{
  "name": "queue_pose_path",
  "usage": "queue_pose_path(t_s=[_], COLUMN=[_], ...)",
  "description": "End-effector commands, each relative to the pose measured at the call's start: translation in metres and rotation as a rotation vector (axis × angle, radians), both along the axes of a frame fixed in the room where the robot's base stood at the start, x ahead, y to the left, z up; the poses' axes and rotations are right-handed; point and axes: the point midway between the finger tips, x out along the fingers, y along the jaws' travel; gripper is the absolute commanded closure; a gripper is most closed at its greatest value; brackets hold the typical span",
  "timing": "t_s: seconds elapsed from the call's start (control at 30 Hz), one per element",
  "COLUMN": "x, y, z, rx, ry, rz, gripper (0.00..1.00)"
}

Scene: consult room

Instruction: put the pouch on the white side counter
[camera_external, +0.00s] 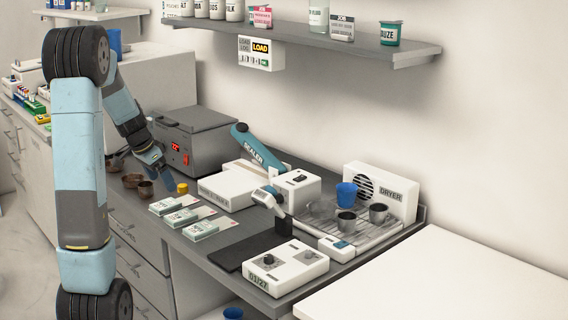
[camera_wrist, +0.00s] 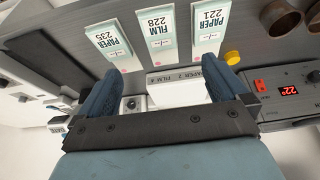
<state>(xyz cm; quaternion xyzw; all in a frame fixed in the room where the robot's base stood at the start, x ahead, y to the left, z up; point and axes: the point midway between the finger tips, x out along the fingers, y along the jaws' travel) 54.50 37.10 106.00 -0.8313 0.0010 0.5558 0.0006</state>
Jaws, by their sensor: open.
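Three flat pouches with printed labels lie in a row on the grey counter: PAPER 221 (camera_wrist: 207,30), FILM 228 (camera_wrist: 158,40) and PAPER 235 (camera_wrist: 112,45). They also show in the external view as a near pouch (camera_external: 202,229), a middle pouch (camera_external: 181,217) and a far pouch (camera_external: 166,206). My gripper (camera_external: 160,180) is open above the counter, left of the pouches in the external view. In the wrist view its fingers (camera_wrist: 163,80) are apart, with no pouch between them. The white side counter (camera_external: 450,275) is at the lower right, its visible top bare.
A white labelled box (camera_external: 226,187) shows behind the pouches, beside the teal-handled sealer (camera_external: 258,146). A grey heater unit (camera_external: 195,135), brown cups (camera_external: 145,190) and a yellow knob (camera_external: 182,187) are close to my gripper. A white controller (camera_external: 284,268) and dryer tray (camera_external: 365,235) stand before the side counter.

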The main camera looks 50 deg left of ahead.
Motion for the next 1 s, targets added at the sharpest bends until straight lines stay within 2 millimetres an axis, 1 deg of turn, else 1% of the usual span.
queue_pose_path(t_s=[0.17,0.4,0.5,0.6,0.87,1.0], x=[0.006,0.021,0.027,0.031,0.036,0.044], y=[0.003,0.002,0.002,0.002,0.001,-0.001], z=[-0.018,-0.057,-0.069,-0.077,-0.087,-0.102], rx=[-0.002,-0.004,-0.003,0.0,-0.001,-0.003], ry=[0.001,0.003,0.001,0.001,0.001,0.002], rz=[0.0,-0.001,0.0,0.001,0.0,-0.001], gripper=[0.0,0.0,0.0,0.0,0.0,0.0])
